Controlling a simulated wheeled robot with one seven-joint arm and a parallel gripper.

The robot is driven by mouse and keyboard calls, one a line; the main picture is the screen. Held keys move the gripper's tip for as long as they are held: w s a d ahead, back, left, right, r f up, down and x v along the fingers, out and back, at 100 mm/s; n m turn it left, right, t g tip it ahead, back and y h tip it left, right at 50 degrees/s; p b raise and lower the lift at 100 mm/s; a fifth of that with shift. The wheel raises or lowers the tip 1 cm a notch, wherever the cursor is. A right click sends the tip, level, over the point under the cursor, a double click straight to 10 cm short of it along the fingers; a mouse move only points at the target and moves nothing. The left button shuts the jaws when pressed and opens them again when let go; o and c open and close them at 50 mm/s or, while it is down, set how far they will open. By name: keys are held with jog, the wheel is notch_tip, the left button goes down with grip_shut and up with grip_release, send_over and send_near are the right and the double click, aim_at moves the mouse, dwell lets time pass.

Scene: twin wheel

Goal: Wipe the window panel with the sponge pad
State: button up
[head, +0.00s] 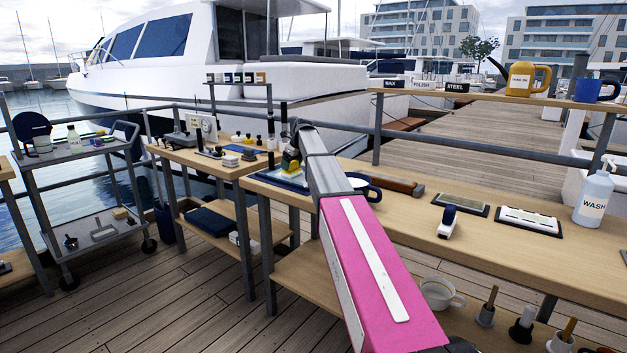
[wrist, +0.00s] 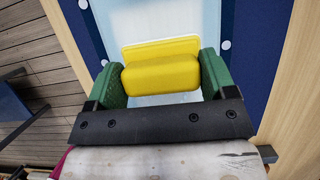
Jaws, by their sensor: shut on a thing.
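The yellow sponge pad (wrist: 160,73) is between the two green fingers of my gripper (wrist: 160,70), which is shut on it. A paler yellow layer shows along its far edge. Beyond and below it lies the window panel, with a pale blue pane (wrist: 155,18) and a dark blue border with white round dots. I cannot tell whether the pad touches the pane. In the head view my gripper (head: 290,160) is over the window panel (head: 272,178) at the left end of the long wooden bench; my arm hides part of the panel.
On the bench (head: 400,228) are a dark blue mug (head: 366,187), a stapler-like tool (head: 448,221), two flat trays and a wash bottle (head: 592,199). A rail shelf behind holds a yellow watering can (head: 522,79). A smaller bench and a grey cart (head: 75,155) stand left.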

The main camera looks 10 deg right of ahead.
jog(key=w+a, duration=0.3)
jog(key=w, duration=0.1)
jog(key=shift+w+a, duration=0.2)
jog(key=shift+a, duration=0.2)
jog(key=shift+s+d, duration=1.95)
jog(key=shift+s, duration=0.3)
jog(key=shift+s, duration=0.1)
jog(key=shift+s+d, duration=1.95)
jog(key=shift+s, duration=0.2)
jog(key=s+d, duration=0.3)
jog(key=s, duration=0.1)
jog(key=shift+s+d, duration=0.2)
jog(key=shift+d, duration=0.2)
